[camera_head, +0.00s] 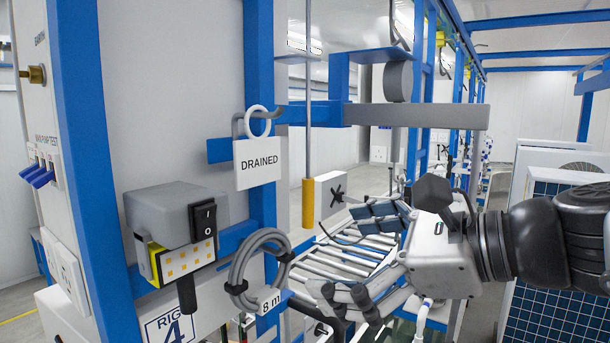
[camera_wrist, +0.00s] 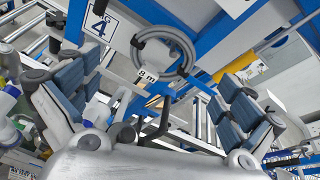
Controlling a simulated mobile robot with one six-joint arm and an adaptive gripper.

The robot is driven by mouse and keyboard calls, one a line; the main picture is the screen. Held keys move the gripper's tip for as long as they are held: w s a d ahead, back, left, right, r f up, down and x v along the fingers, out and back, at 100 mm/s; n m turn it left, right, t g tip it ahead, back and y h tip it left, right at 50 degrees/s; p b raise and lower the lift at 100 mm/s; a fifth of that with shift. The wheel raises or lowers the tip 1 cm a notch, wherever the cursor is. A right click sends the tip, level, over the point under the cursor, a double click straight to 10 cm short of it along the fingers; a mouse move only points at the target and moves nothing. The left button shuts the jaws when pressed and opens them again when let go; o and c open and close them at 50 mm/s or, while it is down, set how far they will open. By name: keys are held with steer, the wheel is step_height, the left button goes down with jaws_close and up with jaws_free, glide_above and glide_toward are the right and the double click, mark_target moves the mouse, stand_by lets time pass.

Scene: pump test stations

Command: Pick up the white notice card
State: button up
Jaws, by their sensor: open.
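The white notice card (camera_head: 258,163) reads "DRAINED". It hangs by a white ring (camera_head: 258,121) from a grey hook on the blue frame, left of centre in the head view. My gripper (camera_head: 352,255) is to the right of the card and lower, apart from it, with its fingers pointing left. In the wrist view my gripper (camera_wrist: 157,78) has its two fingers wide apart with nothing held between them. A pale patch shows at the top edge of the wrist view; I cannot tell whether it is the card.
A coiled grey cable (camera_head: 243,270) tagged "8 m" hangs below the card, and shows between my fingers in the wrist view (camera_wrist: 140,52). A grey switch box (camera_head: 165,212) is left of the card. A grey beam (camera_head: 415,116) juts out above my gripper. A roller rack (camera_head: 345,262) lies behind.

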steer(key=w+d+r+m+t+y, duration=0.1)
steer(key=w+r+m+y, duration=0.1)
steer(key=r, duration=0.3)
steer(key=w+d+r+m+y, duration=0.1)
steer(key=r+m+y, duration=0.1)
steer(key=r, duration=0.3)
steer(key=p, duration=0.2)
glide_toward(261, 153)
steer(key=x, duration=0.4)
steer(key=shift+s+a+f, duration=0.1)
steer(key=shift+a+f, duration=0.1)
steer(key=shift+a, duration=0.05)
steer(key=shift+p+x, duration=0.5)
steer(key=shift+x, duration=2.65)
steer(key=shift+d+t+h, duration=0.2)
steer(key=shift+t+h, duration=0.1)
steer(key=shift+r, duration=0.1)
steer(key=c, duration=1)
steer(key=shift+r, duration=0.1)
